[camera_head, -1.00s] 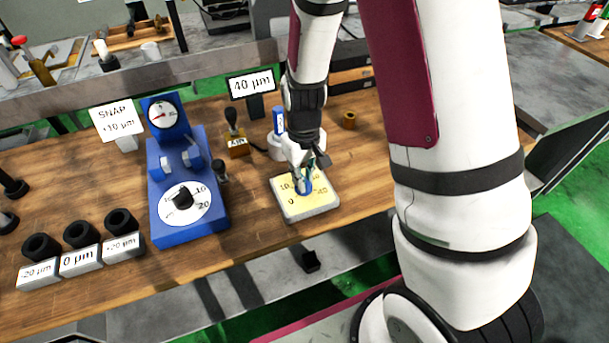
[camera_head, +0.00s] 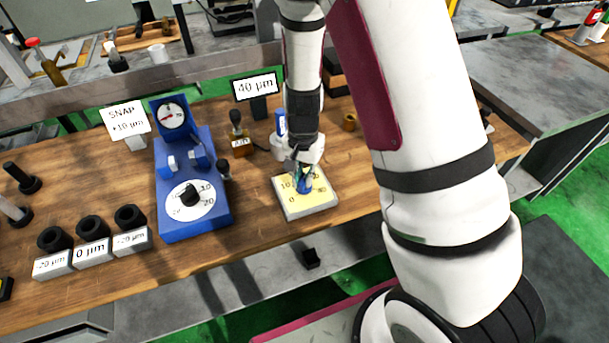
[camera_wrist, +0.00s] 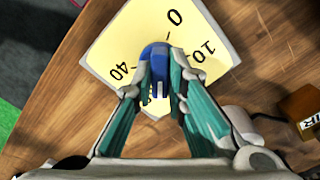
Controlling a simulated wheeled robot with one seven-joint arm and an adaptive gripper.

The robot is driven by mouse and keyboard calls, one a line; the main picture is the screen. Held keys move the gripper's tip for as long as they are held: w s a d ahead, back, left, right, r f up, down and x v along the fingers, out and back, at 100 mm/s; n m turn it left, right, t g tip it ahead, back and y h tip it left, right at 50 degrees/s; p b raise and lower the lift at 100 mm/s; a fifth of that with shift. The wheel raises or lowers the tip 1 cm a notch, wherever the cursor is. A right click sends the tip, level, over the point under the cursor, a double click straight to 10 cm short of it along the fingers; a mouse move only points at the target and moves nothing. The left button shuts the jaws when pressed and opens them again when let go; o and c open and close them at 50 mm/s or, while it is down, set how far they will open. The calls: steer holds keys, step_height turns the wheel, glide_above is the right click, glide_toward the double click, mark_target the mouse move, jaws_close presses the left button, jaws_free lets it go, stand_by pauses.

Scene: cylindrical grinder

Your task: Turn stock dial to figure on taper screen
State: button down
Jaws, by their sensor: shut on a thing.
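The stock dial is a yellow square plate (camera_head: 296,205) with figures around a blue knob (camera_wrist: 156,52). It lies on the wooden bench in the head view. In the wrist view, the plate (camera_wrist: 120,40) shows 0, 10 and 40. My gripper (camera_wrist: 158,80) is over the plate with its fingers shut on the blue knob. The fingers and palm hide part of the plate and the knob's pointer. The taper screen (camera_head: 255,87) is a small black-framed sign behind the dial and reads 40 µm.
A blue gauge fixture (camera_head: 195,215) with a black knob stands left of the dial, beside a SNAP +10 µm sign (camera_head: 125,118). Black rings on labelled blocks (camera_head: 92,255) stand at front left.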

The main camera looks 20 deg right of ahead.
mark_target(303, 178)
steer(key=m+p, duration=0.1)
steer(key=m, duration=0.3)
steer(key=shift+m, duration=0.3)
steer(key=m+p, duration=0.1)
steer(key=m, duration=0.2)
steer(key=shift+m, duration=0.3)
steer(key=m+p, duration=0.1)
steer(key=m, duration=0.6)
steer(key=shift+w, duration=0.1)
steer(key=c, duration=1.6)
jaws_free()
step_height(303, 178, up, 12)
